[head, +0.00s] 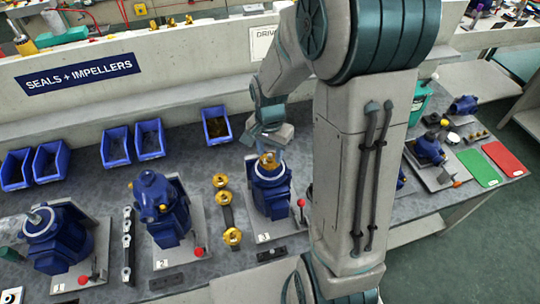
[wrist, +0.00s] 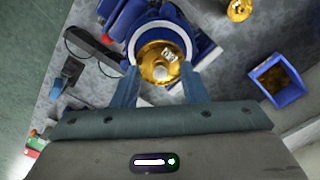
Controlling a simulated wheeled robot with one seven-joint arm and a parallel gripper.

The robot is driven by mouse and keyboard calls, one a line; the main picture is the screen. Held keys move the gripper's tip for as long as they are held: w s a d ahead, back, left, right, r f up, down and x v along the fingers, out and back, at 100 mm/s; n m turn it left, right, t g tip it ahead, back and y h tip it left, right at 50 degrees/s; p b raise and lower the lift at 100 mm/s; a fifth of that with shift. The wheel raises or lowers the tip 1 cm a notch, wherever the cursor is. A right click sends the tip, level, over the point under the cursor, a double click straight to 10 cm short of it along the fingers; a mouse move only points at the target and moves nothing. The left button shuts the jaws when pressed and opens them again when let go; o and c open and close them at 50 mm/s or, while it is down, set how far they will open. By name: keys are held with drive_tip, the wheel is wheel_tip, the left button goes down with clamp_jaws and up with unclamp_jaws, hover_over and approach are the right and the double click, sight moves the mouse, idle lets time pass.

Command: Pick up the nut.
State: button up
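A small pale round piece (wrist: 160,72), possibly the nut, shows at the middle of a gold impeller (wrist: 161,60) in the wrist view. A second small grey piece (wrist: 168,54) shows just above it; its shape is too small to tell. The impeller sits in the pale ring of blue pump 3 (head: 270,190); its gold also shows in the head view (head: 267,160). My gripper (wrist: 160,84) is open over the pump, one finger on each side of the impeller's near part. Nothing shows held between the fingers. In the head view my gripper (head: 268,146) is small and partly hidden.
Several gold impellers (head: 223,197) stand in a row left of pump 3. Blue pumps 2 (head: 165,222) and 1 (head: 55,245) stand farther left. Blue bins (head: 216,125) line the back. A red-knobbed lever (head: 301,203) stands close right of pump 3. My arm hides the bench's middle.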

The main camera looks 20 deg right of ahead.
clamp_jaws()
drive_tip(key=shift+r, duration=0.15)
